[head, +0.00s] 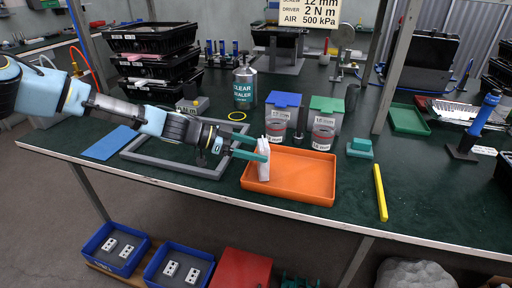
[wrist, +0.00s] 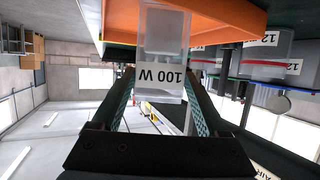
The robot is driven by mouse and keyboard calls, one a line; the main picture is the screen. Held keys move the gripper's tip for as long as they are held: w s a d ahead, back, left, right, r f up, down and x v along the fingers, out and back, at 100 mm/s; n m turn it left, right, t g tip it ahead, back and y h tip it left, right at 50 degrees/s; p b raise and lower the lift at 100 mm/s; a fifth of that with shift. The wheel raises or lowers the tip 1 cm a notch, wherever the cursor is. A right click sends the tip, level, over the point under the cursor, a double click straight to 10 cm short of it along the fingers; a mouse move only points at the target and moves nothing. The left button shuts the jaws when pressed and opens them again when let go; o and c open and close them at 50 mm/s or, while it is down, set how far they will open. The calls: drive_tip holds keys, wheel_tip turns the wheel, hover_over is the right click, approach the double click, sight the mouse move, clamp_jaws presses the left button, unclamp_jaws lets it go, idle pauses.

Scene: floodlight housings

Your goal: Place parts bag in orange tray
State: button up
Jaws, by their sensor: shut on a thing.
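My gripper (head: 254,148) reaches in from the left with its two green fingers around the parts bag (head: 264,160). The bag is a pale, translucent upright packet, and the gripper is shut on it. In the wrist view the bag (wrist: 164,50) shows a "100 W" label between the fingers (wrist: 162,103). The orange tray (head: 305,177) lies on the dark green bench top. In the head view the bag is over the tray's left part; whether its bottom touches the tray floor I cannot tell. The tray's orange side (wrist: 225,18) also shows in the wrist view.
A grey frame (head: 180,158) lies left of the tray. A teal block (head: 360,148) and a yellow bar (head: 380,192) are to the right. Bare bench lies at the front right.

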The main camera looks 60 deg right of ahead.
drive_tip(key=shift+f, duration=0.2)
drive_tip(key=o, duration=1.3)
